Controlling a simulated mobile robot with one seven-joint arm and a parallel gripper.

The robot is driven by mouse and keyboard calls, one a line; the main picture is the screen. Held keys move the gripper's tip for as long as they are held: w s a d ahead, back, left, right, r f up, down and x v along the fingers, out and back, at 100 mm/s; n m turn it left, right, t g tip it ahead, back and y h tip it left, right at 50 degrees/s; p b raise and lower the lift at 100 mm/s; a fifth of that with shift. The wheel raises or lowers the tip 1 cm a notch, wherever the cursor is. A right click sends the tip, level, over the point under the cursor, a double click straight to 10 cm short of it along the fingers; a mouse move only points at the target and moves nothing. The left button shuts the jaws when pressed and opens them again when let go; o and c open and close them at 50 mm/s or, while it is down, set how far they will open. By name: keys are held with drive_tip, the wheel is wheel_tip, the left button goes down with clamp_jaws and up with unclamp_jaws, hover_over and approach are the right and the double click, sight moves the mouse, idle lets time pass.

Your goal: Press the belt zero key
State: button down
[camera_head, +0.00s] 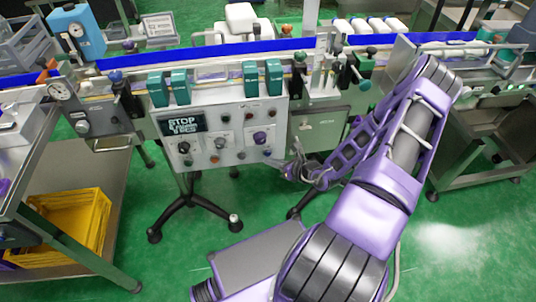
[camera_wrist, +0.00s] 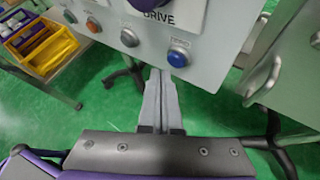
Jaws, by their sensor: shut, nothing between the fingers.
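The control panel (camera_head: 212,128) is a light grey plate with several knobs and buttons on the front of the conveyor. A blue push button (camera_wrist: 178,57) sits near the panel's lower right corner in the wrist view, with a small label above it that I cannot read, so I cannot confirm it is the belt zero key. My gripper (camera_wrist: 163,72) is shut and empty, its fingertips just below and slightly left of the blue button. I cannot tell whether they touch the panel. In the head view my gripper (camera_head: 283,165) is beside the panel's lower right corner.
A knob above a "DRIVE" label (camera_wrist: 158,16) and a grey button (camera_wrist: 129,38) are close to the blue button. A grey cabinet (camera_head: 318,131) stands right of the panel. A black tripod foot (camera_head: 195,203) is below. A yellow crate (camera_head: 75,222) is at the left.

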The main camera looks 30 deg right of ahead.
drive_tip(key=s, duration=0.2)
drive_tip(key=s+a+p, duration=0.1)
drive_tip(key=s, duration=0.1)
drive_tip(key=shift+s+a, duration=0.15)
drive_tip(key=shift+s, duration=0.25)
idle(0.6)
